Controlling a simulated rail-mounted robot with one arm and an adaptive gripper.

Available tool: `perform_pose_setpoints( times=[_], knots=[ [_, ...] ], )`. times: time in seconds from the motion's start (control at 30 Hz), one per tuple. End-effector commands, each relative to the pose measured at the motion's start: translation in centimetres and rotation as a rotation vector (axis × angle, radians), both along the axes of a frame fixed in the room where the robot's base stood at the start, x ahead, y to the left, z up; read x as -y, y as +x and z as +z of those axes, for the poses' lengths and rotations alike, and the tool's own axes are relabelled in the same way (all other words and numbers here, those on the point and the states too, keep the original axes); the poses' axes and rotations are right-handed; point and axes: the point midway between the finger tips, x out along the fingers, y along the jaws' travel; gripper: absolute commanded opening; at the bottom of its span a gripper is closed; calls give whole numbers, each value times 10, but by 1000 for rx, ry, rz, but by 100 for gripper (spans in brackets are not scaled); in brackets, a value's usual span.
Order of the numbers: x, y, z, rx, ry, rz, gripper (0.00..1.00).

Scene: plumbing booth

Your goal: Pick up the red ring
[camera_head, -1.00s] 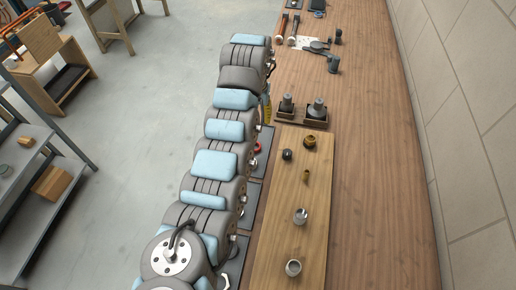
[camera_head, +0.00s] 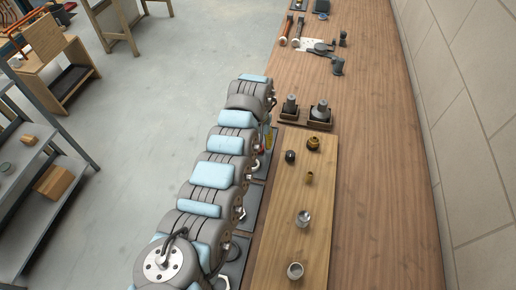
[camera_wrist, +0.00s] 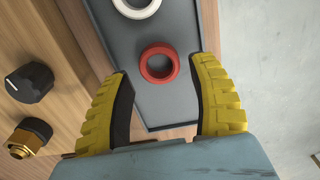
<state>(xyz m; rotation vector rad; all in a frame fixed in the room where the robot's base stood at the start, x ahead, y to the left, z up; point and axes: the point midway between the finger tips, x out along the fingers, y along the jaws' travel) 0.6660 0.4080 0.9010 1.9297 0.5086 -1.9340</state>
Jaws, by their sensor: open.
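The red ring (camera_wrist: 146,64) lies flat on a grey tray (camera_wrist: 185,95) in the wrist view, just beyond the fingertips and between their lines. My gripper (camera_wrist: 162,72) is open and empty, with a yellow ribbed finger on each side. It points down at the tray, and the ring is not between the pads. In the head view my arm covers most of the tray area, and only a small bit of red (camera_head: 256,164) shows beside the arm.
A white ring (camera_wrist: 137,7) lies near the red one. A black knob (camera_wrist: 29,82) and a brass fitting (camera_wrist: 30,137) stand on the wooden board (camera_head: 262,265) to the left. Bare floor (camera_wrist: 270,70) lies right of the tray.

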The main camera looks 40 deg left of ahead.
Motion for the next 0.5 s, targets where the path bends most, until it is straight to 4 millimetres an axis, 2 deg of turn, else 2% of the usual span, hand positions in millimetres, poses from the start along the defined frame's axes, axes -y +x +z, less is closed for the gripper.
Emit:
perform_pose_setpoints(
  times=[0.2, 0.5],
  knots=[
    [1, -1, -25, -3, 1, -1, 59],
    [0, 0, -29, 3, 1, -1, 59]
  ],
)
